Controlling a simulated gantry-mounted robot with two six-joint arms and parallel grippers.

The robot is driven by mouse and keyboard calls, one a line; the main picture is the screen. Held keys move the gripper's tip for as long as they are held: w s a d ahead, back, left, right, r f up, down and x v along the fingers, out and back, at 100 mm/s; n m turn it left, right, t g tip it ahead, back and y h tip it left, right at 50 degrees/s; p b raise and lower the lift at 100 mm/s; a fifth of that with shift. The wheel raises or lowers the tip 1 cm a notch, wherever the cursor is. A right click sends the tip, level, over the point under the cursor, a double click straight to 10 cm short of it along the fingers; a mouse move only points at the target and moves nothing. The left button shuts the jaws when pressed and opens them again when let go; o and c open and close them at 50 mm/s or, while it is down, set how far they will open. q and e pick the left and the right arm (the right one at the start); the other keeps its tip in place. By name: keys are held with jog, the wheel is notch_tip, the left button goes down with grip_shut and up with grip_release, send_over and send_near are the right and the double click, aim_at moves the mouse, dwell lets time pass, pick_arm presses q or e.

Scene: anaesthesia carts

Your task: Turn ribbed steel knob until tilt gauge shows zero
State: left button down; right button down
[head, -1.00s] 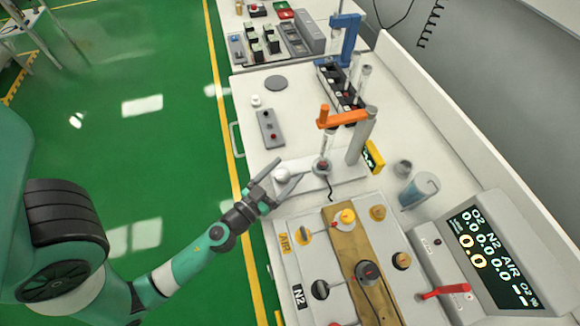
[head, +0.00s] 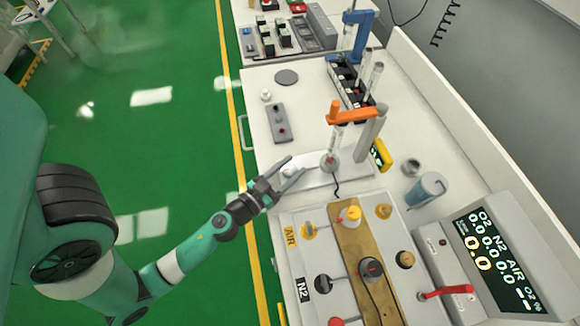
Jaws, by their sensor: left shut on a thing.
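The pale, round ribbed steel knob (head: 289,171) sits at the left end of a white base plate (head: 318,178). Its ribs are too small to make out. My left gripper (head: 290,169) is at the knob, with its fingers shut around it. The tilt gauge seems to be the yellow box with a dark display (head: 381,154) beside the grey post (head: 369,134). Its face is steeply angled and I cannot read it. An orange arm (head: 352,114) on the post holds an upright clear tube over the plate. My right gripper is not in view.
A panel with valves and a brown strip (head: 352,237) lies in front of the plate. A grey switch box (head: 278,123) lies behind on open white worktop.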

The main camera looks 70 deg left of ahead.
pick_arm(q)
jog(key=m+h+p, duration=0.1)
jog(key=h+p, duration=0.1)
jog(key=m+t+h+p, duration=0.1)
jog(key=h+p, duration=0.1)
jog(key=p, duration=0.1)
jog(key=r+m+t+h+p, duration=0.1)
jog(key=m+h+p, duration=0.1)
jog(key=p, duration=0.1)
jog(key=shift+a, duration=0.2)
jog(key=m+h, duration=0.1)
jog(key=m+h+p, duration=0.1)
jog(key=h, duration=0.1)
jog(key=shift+f, duration=0.3)
jog(key=m+h, duration=0.1)
jog(key=h, duration=0.2)
jog(key=shift+d+f+m, duration=0.15)
jog(key=shift+m, duration=0.25)
jog(key=m+h, duration=0.1)
jog(key=h, duration=0.1)
jog(key=m+g+h, duration=0.1)
jog(key=shift+d+f+m+g+h+b, duration=0.1)
jog(key=shift+m+g+h+b, duration=0.2)
jog(key=shift+h, duration=0.1)
jog(key=shift+m+g+h, duration=0.4)
jog(key=shift+m+h, duration=0.1)
jog(key=shift+h, duration=0.2)
jog(key=shift+r, duration=0.2)
